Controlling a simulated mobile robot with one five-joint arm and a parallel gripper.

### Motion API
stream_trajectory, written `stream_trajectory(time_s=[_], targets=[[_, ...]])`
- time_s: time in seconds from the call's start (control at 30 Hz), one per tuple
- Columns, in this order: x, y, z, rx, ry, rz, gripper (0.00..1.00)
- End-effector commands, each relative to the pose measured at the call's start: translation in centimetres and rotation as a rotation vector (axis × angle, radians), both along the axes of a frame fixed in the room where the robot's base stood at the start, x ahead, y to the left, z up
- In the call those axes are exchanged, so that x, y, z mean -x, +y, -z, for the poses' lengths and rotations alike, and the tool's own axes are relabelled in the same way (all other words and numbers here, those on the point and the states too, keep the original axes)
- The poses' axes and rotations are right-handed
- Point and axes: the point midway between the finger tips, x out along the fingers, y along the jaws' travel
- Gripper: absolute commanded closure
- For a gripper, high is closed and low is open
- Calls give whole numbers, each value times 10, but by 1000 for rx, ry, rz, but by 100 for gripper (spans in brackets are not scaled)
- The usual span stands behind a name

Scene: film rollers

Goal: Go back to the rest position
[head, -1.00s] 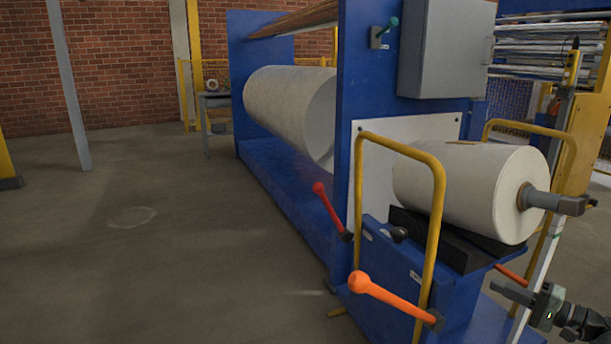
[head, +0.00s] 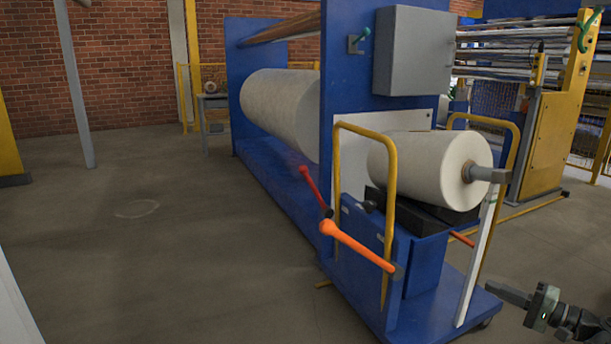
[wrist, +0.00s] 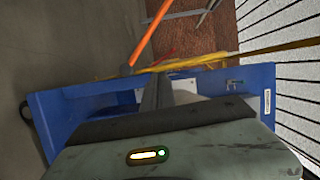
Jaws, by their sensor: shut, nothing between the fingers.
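My gripper (head: 503,294) is at the lower right in the head view, pointing left, with its fingers together and nothing between them. It is to the right of the blue cart (head: 400,290) and apart from it. In the wrist view, my dark gripper fingers (wrist: 157,90) lie closed over the blue base, with the orange lever (wrist: 150,35) beyond them.
The white roll (head: 415,170) rests on black supports on the cart, between yellow rails (head: 390,200). A larger roll (head: 280,105) hangs in the blue machine frame (head: 350,70). The concrete floor (head: 150,260) is clear at left. A yellow machine post (head: 560,120) stands at right.

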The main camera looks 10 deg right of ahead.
Motion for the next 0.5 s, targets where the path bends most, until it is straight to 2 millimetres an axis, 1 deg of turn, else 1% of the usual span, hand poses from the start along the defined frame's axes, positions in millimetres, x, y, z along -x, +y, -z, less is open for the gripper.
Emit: stream_trajectory(time_s=[0.07, 0.1, 0.27, 0.37, 0.47, 0.5], targets=[[1, -1, 0, 0, 0, 2, 100], [-6, 7, -2, 0, 0, -15, 100], [-30, 36, -5, 0, -1, -73, 100], [-45, 57, -8, 0, 0, -114, 100], [-63, 83, -11, 1, 0, -164, 100], [-70, 96, -13, 0, 0, -187, 100]])
